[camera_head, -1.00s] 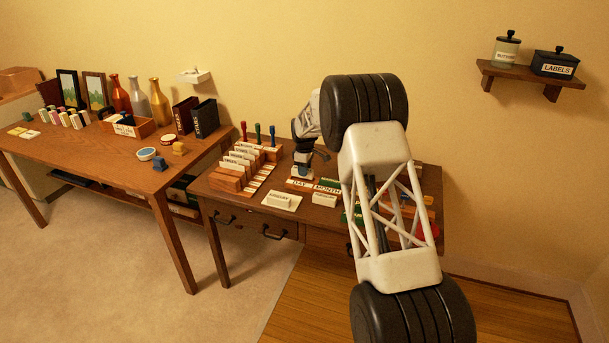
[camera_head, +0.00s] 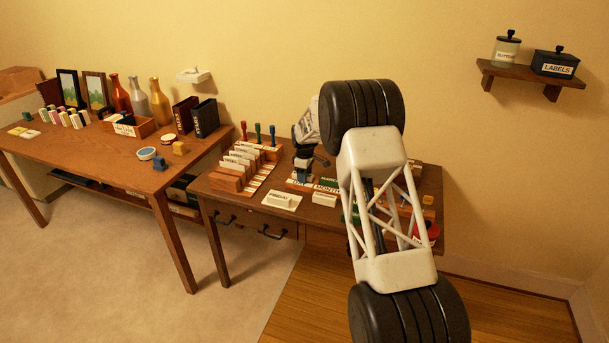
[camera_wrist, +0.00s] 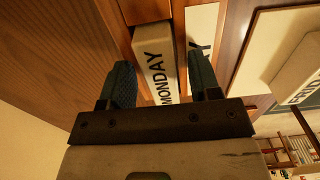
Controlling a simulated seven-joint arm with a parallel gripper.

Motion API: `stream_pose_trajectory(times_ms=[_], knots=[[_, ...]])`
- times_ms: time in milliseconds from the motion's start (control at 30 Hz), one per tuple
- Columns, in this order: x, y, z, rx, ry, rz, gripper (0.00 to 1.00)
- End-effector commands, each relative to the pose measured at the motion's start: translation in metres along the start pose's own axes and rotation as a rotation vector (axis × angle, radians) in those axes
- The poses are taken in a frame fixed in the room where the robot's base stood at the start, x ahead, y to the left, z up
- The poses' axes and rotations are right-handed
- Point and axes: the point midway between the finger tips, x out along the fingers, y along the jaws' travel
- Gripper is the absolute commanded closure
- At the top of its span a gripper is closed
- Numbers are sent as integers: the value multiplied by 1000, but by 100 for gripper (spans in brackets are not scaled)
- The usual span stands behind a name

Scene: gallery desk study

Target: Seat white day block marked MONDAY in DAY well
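The white block marked MONDAY (camera_wrist: 157,62) lies between my fingers in the wrist view, in a slot between brown wooden edges. My gripper (camera_wrist: 160,80) is open around it, with narrow gaps showing beside the block. In the head view my gripper (camera_head: 303,172) is low over the calendar stand, just behind the white DAY label (camera_head: 299,184). A white label with part of a letter (camera_wrist: 201,30) lies right of the slot in the wrist view. The block's underside and how deep it sits are hidden.
A FRIDAY block (camera_head: 282,200) lies at the desk's front, with a small white block (camera_head: 324,199) to its right. The MONTH label (camera_head: 326,188) is beside DAY. A rack of day blocks (camera_head: 243,163) stands left. My arm covers the desk's right part.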

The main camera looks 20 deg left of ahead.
Motion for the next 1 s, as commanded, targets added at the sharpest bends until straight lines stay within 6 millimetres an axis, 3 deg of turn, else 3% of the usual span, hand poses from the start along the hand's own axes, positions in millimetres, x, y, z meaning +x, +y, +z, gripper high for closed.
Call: stream_pose_trajectory(times_ms=[467,667,1000], knots=[[-9,0,0,0,1,1,43],[-27,0,0,0,1,2,43],[-76,1,0,0,2,3,43]])
